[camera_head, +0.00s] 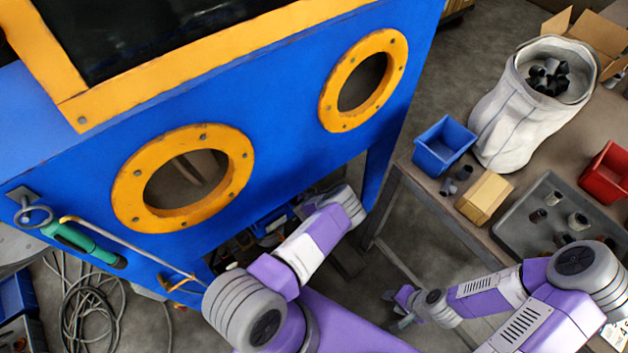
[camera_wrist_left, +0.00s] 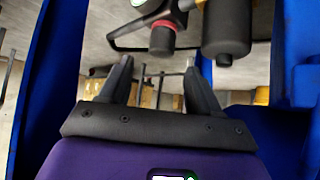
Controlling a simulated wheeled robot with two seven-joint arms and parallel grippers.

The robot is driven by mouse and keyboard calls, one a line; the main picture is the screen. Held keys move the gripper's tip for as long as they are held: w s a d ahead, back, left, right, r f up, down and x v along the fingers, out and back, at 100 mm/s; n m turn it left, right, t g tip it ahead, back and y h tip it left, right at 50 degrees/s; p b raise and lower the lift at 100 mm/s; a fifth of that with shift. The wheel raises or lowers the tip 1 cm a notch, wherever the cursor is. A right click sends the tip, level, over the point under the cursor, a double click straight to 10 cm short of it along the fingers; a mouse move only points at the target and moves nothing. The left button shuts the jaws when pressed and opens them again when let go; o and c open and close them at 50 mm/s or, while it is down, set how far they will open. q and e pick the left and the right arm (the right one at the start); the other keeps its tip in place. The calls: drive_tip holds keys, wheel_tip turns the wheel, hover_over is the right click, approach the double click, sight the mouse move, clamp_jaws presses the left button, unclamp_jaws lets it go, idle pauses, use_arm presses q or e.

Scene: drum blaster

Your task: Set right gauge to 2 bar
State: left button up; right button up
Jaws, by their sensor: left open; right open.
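In the left wrist view my left gripper (camera_wrist_left: 157,70) is open and empty. Ahead of its fingertips hangs a dark knob with a red ring (camera_wrist_left: 162,38). Part of a round gauge (camera_wrist_left: 150,6) shows above the knob, cut by the top edge; its reading cannot be made out. A black cylinder (camera_wrist_left: 227,30) with brass above it hangs to the right. In the head view my left arm reaches under the blue cabinet (camera_head: 285,95), which hides the gripper and gauges. My right gripper (camera_head: 400,308) is open, low beside the table, away from the cabinet.
A workbench (camera_head: 425,190) at the right holds a blue bin (camera_head: 443,146), a white sack (camera_head: 510,125), a cardboard box (camera_head: 485,197), a grey tray (camera_head: 515,225) and a red bin (camera_head: 607,172). Blue cabinet panels (camera_wrist_left: 300,50) flank my left gripper. Cables (camera_head: 95,300) lie at the left.

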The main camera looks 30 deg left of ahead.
use_arm(q)
drive_tip(key=b+x, duration=0.4)
drive_tip(key=x, duration=0.2)
drive_tip(key=shift+a+f, duration=0.1)
drive_tip(key=shift+f, duration=0.15)
drive_tip(key=shift+w+a+f, duration=0.15)
drive_tip(key=shift+w+f, duration=0.05)
drive_tip(key=shift+w, duration=0.1)
drive_tip(key=c, duration=1)
drive_tip(key=shift+w+r+n+g+y, duration=0.15)
drive_tip(key=shift+n+g+y, duration=0.15)
drive_tip(key=shift+n+y, duration=0.4)
drive_tip(key=shift+a+n+g+y, duration=0.1)
drive_tip(key=shift+n+g+y, duration=0.65)
drive_tip(key=shift+n, duration=0.85)
